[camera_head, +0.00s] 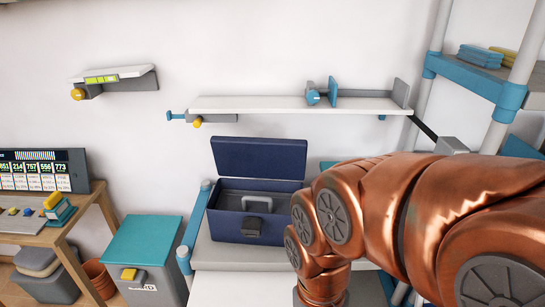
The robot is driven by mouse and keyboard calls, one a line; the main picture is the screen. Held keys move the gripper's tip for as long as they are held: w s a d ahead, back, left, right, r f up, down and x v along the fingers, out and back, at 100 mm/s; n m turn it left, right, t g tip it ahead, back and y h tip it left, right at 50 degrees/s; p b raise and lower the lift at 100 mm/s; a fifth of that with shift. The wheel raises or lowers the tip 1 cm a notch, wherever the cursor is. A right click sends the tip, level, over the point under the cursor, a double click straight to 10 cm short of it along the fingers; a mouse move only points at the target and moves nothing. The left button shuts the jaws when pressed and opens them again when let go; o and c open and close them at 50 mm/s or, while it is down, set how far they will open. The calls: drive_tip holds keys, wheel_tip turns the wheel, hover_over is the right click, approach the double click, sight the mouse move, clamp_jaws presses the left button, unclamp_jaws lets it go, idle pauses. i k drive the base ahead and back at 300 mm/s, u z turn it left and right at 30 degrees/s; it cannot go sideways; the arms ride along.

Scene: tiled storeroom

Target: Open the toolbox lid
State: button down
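A dark blue toolbox (226,228) stands on a grey surface near the middle of the head view. Its lid (258,160) stands raised, tilted back against the wall side, and the box is open. A grey handle-like part (257,204) shows inside the box. A dark latch (251,227) is on its front face. My copper-coloured arm comes in from the right and hides the right side of the surface. My gripper is not visible in this view.
A white wall shelf (290,104) runs above the toolbox. A teal-lidded bin (145,245) stands to the left, beside a wooden table (38,238) with small items. A rack with blue joints (480,78) stands at the right.

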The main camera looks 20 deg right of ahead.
sight(246, 157)
drive_tip(key=k, duration=0.8)
drive_tip(key=u, duration=1.45)
drive_tip(key=i, duration=2.5)
drive_tip(key=z, duration=1.95)
drive_tip(key=i, duration=0.5)
drive_tip(key=z, duration=0.05)
